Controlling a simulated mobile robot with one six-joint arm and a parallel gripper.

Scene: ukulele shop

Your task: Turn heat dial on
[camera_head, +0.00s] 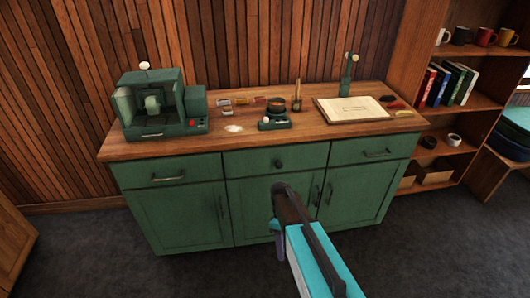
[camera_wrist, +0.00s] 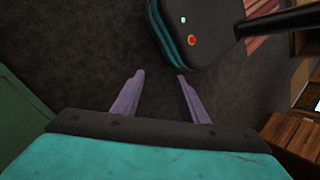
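A small green heating unit (camera_head: 275,121) with a dark pot (camera_head: 277,106) on it stands in the middle of the wooden counter. A small pale knob (camera_head: 266,120) shows on its front; its setting is too small to read. A larger green machine (camera_head: 150,103) with a red button stands at the counter's left end. My gripper (camera_wrist: 160,75) is open and empty, its two purple fingers apart over the dark floor. In the head view, my arm is in front of the cabinet, below the counter top and apart from the heating unit. The wrist view does not show the heating unit.
The green cabinet (camera_head: 180,215) carries the counter. An open book or board (camera_head: 352,109) and a green upright stand (camera_head: 347,78) are at the right. Small blocks (camera_head: 242,100) lie left of the heating unit. A bookshelf (camera_head: 450,140) stands at right. The floor in front is clear.

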